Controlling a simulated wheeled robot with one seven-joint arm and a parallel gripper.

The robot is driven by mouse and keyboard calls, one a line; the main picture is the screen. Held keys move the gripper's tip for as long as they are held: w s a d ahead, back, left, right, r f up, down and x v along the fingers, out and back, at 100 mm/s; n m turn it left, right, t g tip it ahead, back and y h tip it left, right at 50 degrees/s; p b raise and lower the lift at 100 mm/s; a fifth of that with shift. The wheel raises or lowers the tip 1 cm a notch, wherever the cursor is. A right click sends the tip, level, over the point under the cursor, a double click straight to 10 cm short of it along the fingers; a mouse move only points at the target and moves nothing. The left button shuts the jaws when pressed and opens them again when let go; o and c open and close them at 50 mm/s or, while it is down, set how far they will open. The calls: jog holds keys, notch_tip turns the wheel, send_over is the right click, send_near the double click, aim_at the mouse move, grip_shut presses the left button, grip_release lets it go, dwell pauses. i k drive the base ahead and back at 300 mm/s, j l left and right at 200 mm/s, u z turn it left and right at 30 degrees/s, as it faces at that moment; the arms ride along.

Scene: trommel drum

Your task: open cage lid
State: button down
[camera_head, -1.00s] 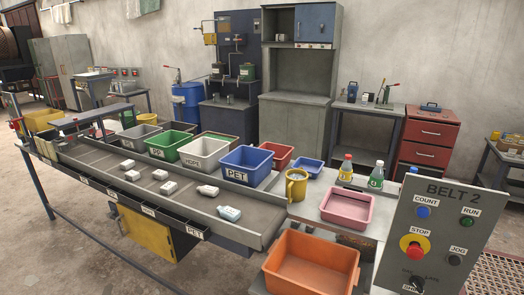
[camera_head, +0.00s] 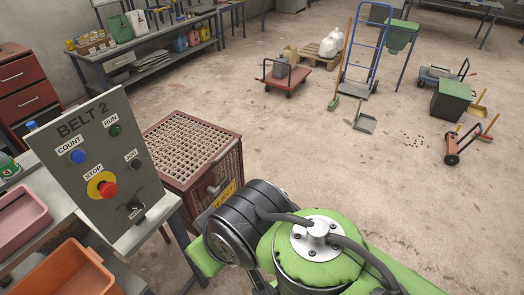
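A cage (camera_head: 201,180) with a red-brown frame stands on the floor just right of the control panel. Its lid (camera_head: 189,143) is a pale woven mesh in a red-brown rim and lies flat and closed on top. A dark handle or latch part shows on the cage's front, with a yellow label (camera_head: 225,194) beside it. My green and black arm fills the bottom middle, in front of the cage and partly hiding its lower front. My gripper's fingers cannot be made out.
The BELT 2 panel (camera_head: 100,165) stands close left of the cage, with an orange bin (camera_head: 68,272) and a pink bin (camera_head: 18,222) beside it. A red drawer cabinet (camera_head: 27,85) and a workbench (camera_head: 150,55) stand behind.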

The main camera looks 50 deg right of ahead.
aim_at(172, 181)
jog(key=z, duration=0.85)
jog(key=i+j+u, duration=0.15)
jog(key=i+u, duration=0.5)
jog(key=i, duration=0.2)
